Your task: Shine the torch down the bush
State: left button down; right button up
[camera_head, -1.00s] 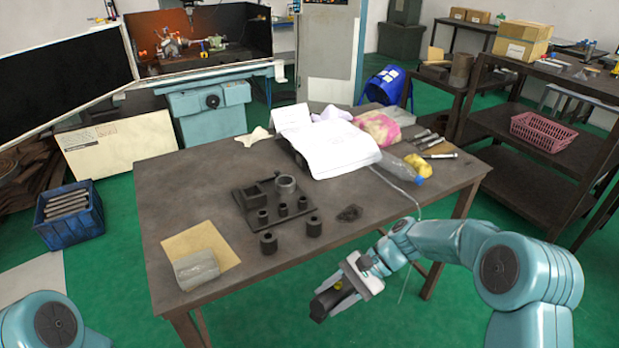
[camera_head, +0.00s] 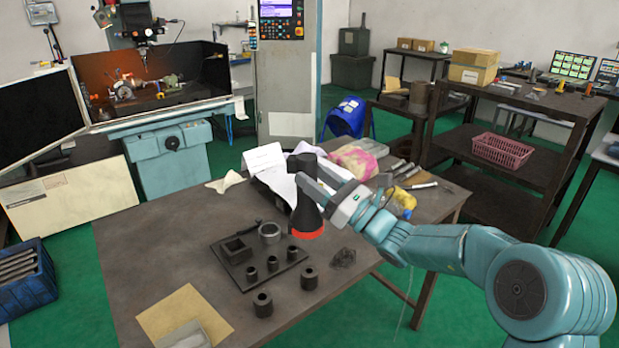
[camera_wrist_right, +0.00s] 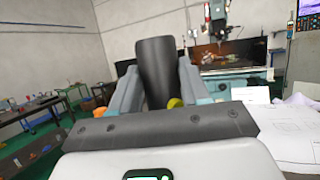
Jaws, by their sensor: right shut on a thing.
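The torch (camera_head: 306,218), black with a flared head and a red-orange rim, is in my right gripper (camera_head: 312,184). The gripper is shut on its body, and the head points downward above the table behind the dark plate's right side. In the right wrist view the torch's dark body (camera_wrist_right: 156,70) stands between the fingers. Several dark hollow bushes are in the head view: one bush (camera_head: 309,278) and a larger one (camera_head: 263,303) stand on the table in front of the plate, and small ones (camera_head: 272,264) stand on it. My left gripper is out of view.
A tan sheet (camera_head: 172,318) lies front left.

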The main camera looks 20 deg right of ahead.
aim_at(317, 213)
jog(key=shift+d+f, duration=0.1)
jog(key=shift+d, duration=0.25)
jog(key=shift+s+a+b, duration=0.15)
jog(key=shift+b, duration=0.2)
jog(key=shift+a+f+b, duration=0.1)
jog(key=shift+f+b, duration=0.2)
jog(key=shift+f, duration=0.1)
jog(key=f+b, duration=0.3)
jog(key=shift+d+f, duration=0.2)
jog(key=shift+f, duration=0.05)
jog(key=shift+a+f+b, duration=0.1)
jog(key=shift+f+b, duration=0.6)
jog(key=shift+f, duration=0.1)
